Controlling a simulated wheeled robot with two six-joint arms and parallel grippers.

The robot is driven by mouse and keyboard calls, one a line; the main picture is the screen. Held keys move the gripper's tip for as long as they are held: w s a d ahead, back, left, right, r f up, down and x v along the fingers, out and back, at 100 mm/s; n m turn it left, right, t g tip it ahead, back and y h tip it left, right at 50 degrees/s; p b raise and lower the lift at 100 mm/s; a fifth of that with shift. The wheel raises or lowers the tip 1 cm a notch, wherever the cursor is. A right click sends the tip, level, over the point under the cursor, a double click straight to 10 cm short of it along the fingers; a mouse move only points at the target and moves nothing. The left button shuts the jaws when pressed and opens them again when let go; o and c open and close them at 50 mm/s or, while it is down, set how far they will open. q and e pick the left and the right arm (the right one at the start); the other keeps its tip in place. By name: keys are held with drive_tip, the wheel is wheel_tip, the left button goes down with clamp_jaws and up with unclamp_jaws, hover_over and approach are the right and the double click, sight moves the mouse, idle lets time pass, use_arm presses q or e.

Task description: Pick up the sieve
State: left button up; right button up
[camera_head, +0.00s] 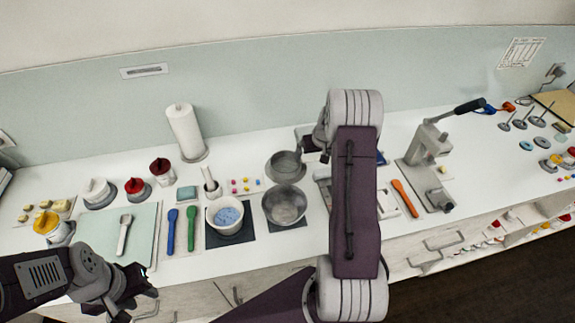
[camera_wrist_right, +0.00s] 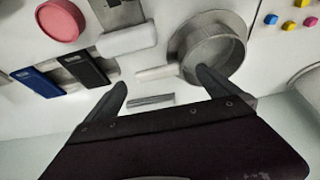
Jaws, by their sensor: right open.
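The sieve (camera_head: 285,167) is a round grey pan shape on the counter near the back wall, behind a grey metal bowl (camera_head: 284,206). In the right wrist view the sieve (camera_wrist_right: 213,50) shows its round rim and a pale handle (camera_wrist_right: 156,72) pointing left. My right gripper (camera_wrist_right: 162,90) is open and empty, its two fingers on either side of the handle's line, the right one close to the rim. In the head view the right gripper (camera_head: 316,144) is partly hidden by its wrist, beside the sieve. My left gripper (camera_head: 137,292) hangs at the counter's front left, its jaws unclear.
A white bowl with blue contents (camera_head: 226,216) stands left of the metal bowl. A mortar (camera_head: 211,187), coloured cubes (camera_head: 244,186) and a paper roll (camera_head: 185,132) are left of the sieve. A grey press (camera_head: 427,155) stands right. The wall is close behind.

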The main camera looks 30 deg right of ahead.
sight(312, 159)
drive_tip(key=shift+w+d+f, duration=0.4)
drive_tip(key=shift+f, duration=0.15)
drive_tip(key=p+x, duration=0.2)
drive_tip(key=x, duration=0.2)
drive_tip(key=shift+w+d+f, duration=0.15)
drive_tip(key=shift+w+f, duration=0.05)
drive_tip(key=shift+f, duration=0.1)
drive_tip(key=shift+s+r, duration=0.1)
drive_tip(key=c, duration=1.4)
use_arm(q)
wheel_tip(312, 159, up, 2)
drive_tip(key=shift+w+d, duration=0.1)
drive_tip(key=shift+d, duration=0.05)
